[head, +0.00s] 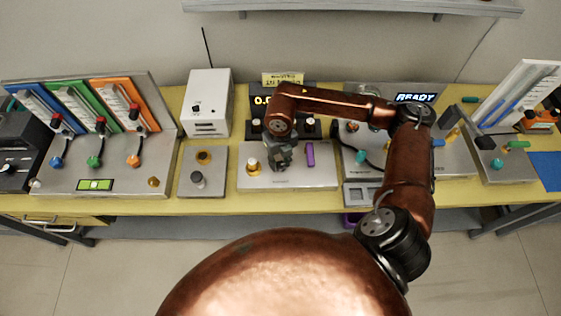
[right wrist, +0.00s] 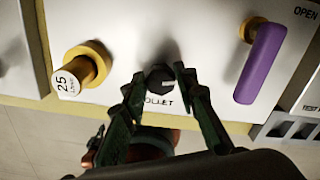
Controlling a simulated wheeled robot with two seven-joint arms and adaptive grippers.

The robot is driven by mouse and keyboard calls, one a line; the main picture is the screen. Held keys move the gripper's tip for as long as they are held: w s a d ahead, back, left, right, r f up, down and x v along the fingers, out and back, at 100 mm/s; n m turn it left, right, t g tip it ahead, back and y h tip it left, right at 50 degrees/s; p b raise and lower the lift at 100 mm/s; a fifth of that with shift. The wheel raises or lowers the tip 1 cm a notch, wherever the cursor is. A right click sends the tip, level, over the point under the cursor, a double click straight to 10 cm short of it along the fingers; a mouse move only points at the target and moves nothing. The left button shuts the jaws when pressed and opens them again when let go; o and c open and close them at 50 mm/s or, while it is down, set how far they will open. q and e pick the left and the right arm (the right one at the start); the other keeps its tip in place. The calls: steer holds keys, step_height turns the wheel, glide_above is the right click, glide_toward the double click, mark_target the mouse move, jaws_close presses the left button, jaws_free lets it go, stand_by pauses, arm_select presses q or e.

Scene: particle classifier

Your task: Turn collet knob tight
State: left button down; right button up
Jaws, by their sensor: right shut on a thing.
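The collet knob (right wrist: 160,78) is a small black knob with a pale mark on top, on a light panel (head: 225,178). The panel lettering beside it reads "OLLET", with its first letter hidden by a finger. My right gripper (right wrist: 160,76) is shut on the knob, one fingertip on each side of it. In the head view my right gripper (head: 281,160) is over the middle of the panel and hides the knob. My left gripper is not in view.
A brass cylinder with a white "25" cap (right wrist: 68,84) stands left of the knob. A purple lever (right wrist: 262,62) is to its right, near the word "OPEN". A white box (head: 208,100) stands behind at left. A screen (head: 415,98) reads "READY".

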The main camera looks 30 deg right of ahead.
mark_target(281, 164)
steer(key=shift+m, duration=1)
steer(key=o, duration=1.2)
steer(key=shift+c, duration=0.2)
step_height(281, 164, up, 12)
